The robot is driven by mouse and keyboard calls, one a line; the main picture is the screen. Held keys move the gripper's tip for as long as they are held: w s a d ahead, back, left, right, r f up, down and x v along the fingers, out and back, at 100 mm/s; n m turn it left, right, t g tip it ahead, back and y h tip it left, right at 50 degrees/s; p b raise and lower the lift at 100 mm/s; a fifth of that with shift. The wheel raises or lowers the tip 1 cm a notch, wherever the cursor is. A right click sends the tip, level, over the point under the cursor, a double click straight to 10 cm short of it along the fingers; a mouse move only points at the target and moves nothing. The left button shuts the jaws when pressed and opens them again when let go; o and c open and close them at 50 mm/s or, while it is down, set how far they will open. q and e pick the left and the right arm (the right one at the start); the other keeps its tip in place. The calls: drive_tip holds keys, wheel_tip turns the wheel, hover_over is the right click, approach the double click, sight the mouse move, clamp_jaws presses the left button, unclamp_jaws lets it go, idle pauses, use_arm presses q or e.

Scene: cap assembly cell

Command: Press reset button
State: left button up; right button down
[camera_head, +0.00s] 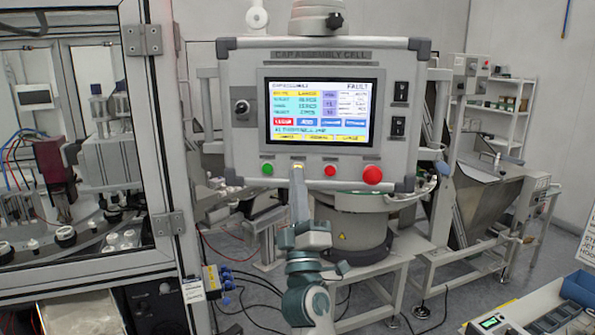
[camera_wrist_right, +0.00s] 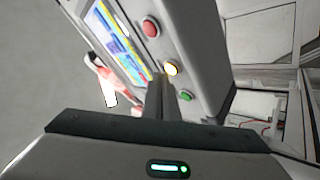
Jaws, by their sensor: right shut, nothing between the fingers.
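The control panel (camera_head: 230,110) is titled CAP ASSEMBLY CELL, and its screen (camera_head: 320,112) reads FAULT. My left gripper is out of view.
A framed glass enclosure (camera_head: 155,110) stands at left. A round feeder (camera_head: 350,230) is behind my right arm. Blue bins (camera_head: 578,289) lie at lower right.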

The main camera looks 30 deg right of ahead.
drive_tip(key=shift+w+d, duration=0.3)
drive_tip(key=shift+w, duration=0.05)
idle(1.1)
drive_tip(key=shift+s+a, duration=0.1)
drive_tip(key=shift+s, duration=0.05)
drive_tip(key=shift+s+a, duration=0.2)
drive_tip(key=shift+s, duration=0.05)
idle(0.4)
drive_tip(key=s+a, duration=0.4)
drive_tip(key=shift+s+p, duration=0.3)
idle(1.0)
